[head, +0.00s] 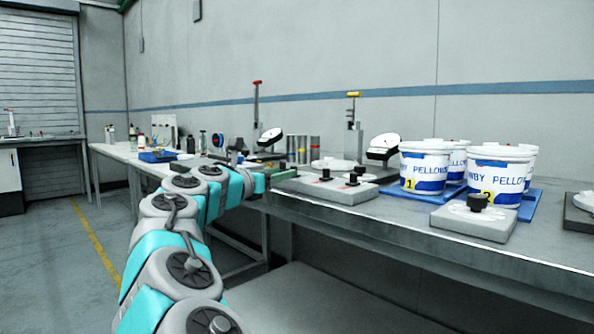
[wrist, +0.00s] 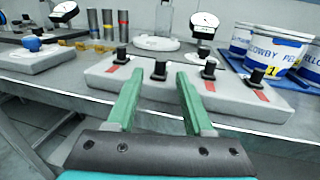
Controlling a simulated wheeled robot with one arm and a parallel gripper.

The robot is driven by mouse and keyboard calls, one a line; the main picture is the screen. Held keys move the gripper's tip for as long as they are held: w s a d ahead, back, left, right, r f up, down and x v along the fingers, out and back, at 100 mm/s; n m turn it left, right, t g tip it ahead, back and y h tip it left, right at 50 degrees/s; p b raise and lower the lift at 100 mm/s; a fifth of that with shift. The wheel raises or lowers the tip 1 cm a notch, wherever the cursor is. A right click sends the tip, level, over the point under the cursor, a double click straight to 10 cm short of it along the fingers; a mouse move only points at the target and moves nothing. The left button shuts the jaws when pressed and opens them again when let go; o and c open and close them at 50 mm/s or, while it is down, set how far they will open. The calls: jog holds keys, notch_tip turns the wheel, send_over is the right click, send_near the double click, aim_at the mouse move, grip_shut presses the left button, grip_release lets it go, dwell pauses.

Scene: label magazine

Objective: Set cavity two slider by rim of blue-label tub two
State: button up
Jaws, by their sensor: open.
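Blue-label tub two (head: 497,180), white with a blue label and a yellow "2" tag, stands on a blue tray at the right of the bench. A grey block (head: 328,190) with black knobs and red marks lies left of the tubs. In the wrist view this block (wrist: 232,100) carries several black knobs (wrist: 160,70); I cannot tell which is the cavity two slider. My gripper (head: 268,181) shows small at the block's left in the head view.
Tub one (head: 424,172) stands left of tub two, with more tubs behind. A grey plate with a black knob (head: 478,201) sits before tub two. Dial gauges (head: 383,147) and cylinders stand behind the block. The bench's front edge is clear between block and plate.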

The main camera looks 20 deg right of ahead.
jog(key=x, duration=0.6)
grip_shut()
dwell(0.4)
dwell(1.0)
